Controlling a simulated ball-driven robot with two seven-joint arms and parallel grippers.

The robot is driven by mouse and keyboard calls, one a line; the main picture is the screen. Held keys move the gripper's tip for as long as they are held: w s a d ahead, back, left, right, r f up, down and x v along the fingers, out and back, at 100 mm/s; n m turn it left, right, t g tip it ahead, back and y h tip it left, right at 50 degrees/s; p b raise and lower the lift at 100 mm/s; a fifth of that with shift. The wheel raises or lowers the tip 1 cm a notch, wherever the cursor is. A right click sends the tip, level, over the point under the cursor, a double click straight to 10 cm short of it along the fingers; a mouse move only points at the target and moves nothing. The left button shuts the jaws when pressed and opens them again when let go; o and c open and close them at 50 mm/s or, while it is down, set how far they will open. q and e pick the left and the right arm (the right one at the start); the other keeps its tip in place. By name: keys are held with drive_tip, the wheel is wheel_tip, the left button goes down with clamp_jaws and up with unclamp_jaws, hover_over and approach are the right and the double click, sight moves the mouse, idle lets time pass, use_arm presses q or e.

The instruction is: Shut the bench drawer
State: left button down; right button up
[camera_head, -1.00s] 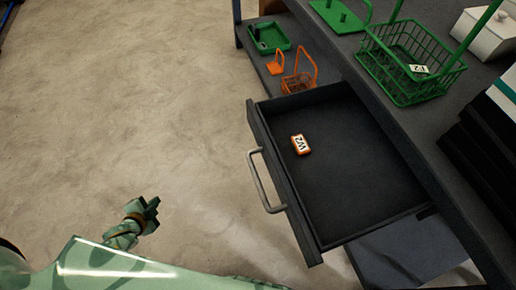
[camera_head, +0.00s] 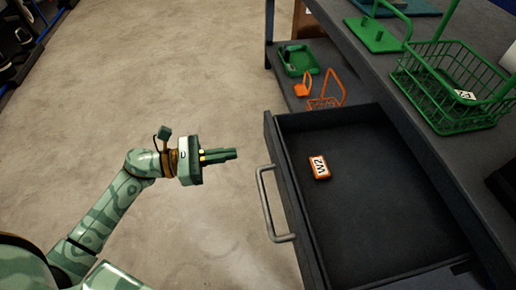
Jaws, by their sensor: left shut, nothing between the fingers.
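The bench drawer (camera_head: 298,205) stands pulled out from the bench (camera_head: 385,75), its front facing left. Its grey bar handle (camera_head: 268,207) is on the front. Inside lies a small orange block with a white label reading W2 (camera_head: 319,167). My left gripper (camera_head: 232,154) is shut and empty, in the air to the left of the drawer front, near the handle's upper end and apart from it in the picture. My right gripper is not in view.
A green wire basket (camera_head: 450,95) and a green plate (camera_head: 373,34) sit on the bench top. The floor (camera_head: 190,70) left of the drawer is clear.

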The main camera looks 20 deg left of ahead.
sight(355, 142)
use_arm(q)
drive_tip(key=b+x, duration=0.1)
drive_tip(key=x, duration=0.6)
drive_tip(key=shift+d, duration=0.1)
drive_tip(key=shift+w+d, duration=0.2)
drive_tip(key=shift+d, duration=0.1)
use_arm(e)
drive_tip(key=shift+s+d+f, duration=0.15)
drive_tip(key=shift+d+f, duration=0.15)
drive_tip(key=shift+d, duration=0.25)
use_arm(q)
drive_tip(key=shift+w+d, duration=0.1)
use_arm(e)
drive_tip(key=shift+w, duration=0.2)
